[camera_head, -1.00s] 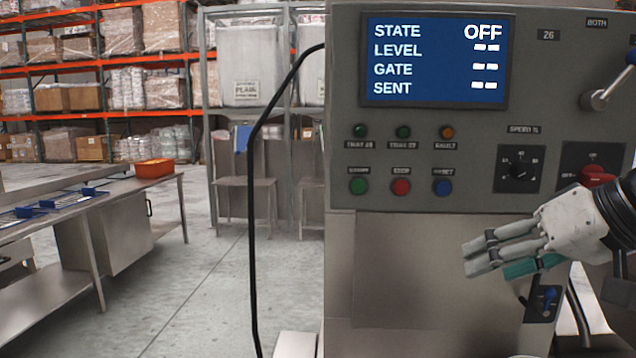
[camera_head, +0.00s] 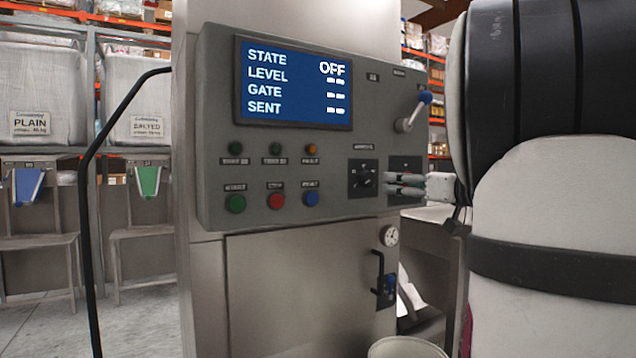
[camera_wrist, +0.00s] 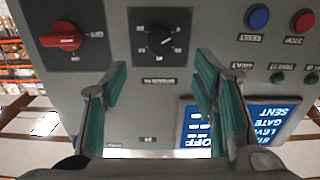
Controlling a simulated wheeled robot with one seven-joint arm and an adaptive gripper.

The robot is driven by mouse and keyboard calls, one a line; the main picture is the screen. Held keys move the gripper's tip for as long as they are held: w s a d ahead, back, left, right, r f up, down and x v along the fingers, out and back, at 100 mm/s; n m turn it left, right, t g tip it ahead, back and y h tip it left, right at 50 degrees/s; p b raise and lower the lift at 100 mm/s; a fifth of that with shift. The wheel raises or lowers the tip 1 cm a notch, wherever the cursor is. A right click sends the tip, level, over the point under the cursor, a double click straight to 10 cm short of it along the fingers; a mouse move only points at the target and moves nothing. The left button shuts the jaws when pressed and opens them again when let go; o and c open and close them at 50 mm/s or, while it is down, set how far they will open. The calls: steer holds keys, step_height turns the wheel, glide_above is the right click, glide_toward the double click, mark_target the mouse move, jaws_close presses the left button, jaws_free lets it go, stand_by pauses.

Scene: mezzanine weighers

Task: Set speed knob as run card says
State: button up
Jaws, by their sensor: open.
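The speed knob (camera_head: 366,180) is a black dial on a black square plate at the right part of the grey control panel. In the wrist view the panel is upside down, and the knob (camera_wrist: 163,38) lies just beyond and between my fingertips; its scale figures are too small to read. My gripper (camera_head: 405,186) is open, its green-padded fingers (camera_wrist: 160,66) apart with nothing between them. In the head view it is at the knob's right, over the red switch's plate. I cannot make out a run card.
The red rotary switch (camera_wrist: 62,38) sits beside the knob. The screen (camera_head: 293,84) reads STATE OFF, with dashes below. Green, red and blue buttons (camera_head: 275,201) lie left of the knob. A blue-tipped lever (camera_head: 413,112) juts out above.

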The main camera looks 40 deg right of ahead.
mark_target(371, 180)
steer(key=p+x, duration=0.1)
steer(key=x, duration=0.9)
steer(key=shift+w, duration=0.35)
steer(key=shift+c, duration=0.4)
steer(key=c, duration=1.1)
